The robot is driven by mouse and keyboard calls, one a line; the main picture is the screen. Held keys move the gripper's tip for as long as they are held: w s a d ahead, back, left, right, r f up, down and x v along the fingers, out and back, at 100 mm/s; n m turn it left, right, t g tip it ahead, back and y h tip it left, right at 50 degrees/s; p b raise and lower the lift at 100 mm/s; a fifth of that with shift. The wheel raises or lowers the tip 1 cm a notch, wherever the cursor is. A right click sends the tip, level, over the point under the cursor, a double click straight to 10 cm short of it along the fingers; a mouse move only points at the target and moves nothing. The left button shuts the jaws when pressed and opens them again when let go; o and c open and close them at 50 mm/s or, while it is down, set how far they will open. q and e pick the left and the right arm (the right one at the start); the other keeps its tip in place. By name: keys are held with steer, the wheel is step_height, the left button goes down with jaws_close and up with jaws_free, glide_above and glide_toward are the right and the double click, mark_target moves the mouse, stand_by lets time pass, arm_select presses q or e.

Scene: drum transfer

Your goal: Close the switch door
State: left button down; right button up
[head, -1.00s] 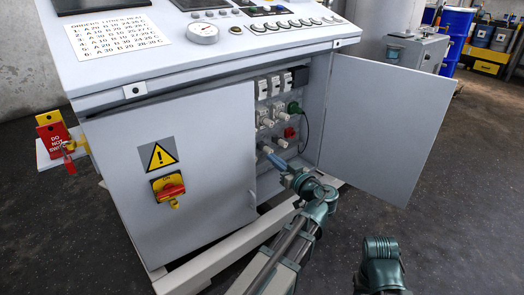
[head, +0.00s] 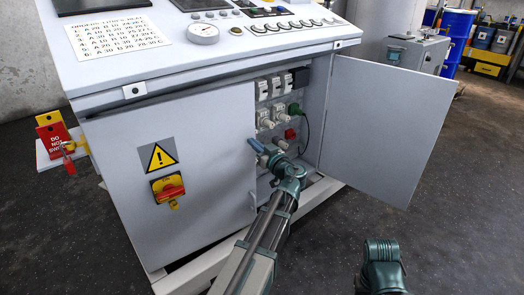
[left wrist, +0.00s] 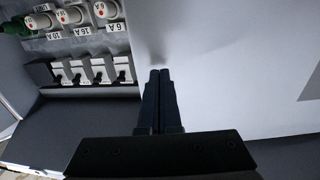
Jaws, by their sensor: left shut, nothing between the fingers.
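The cabinet's left door (head: 215,145) is a grey panel with a warning triangle and a red-yellow rotary switch (head: 168,188). I cannot tell if it sits flush. The right door (head: 385,125) stands wide open, swung out to the right. Between them the opening shows fuses and breakers (head: 276,118). My left gripper (head: 259,148) is shut and empty at the left door's free edge. In the left wrist view the shut fingers (left wrist: 160,75) lie over a pale panel (left wrist: 230,60); contact is unclear. Only a link of my right arm shows; its gripper is out of view.
The console top (head: 240,50) with gauge and buttons overhangs the doors. A pale base frame (head: 200,268) runs below. Red tags (head: 57,142) hang at the left side. Dark floor (head: 450,220) is clear to the right of the open door.

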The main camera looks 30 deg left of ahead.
arm_select(q)
steer(key=shift+x, duration=0.9)
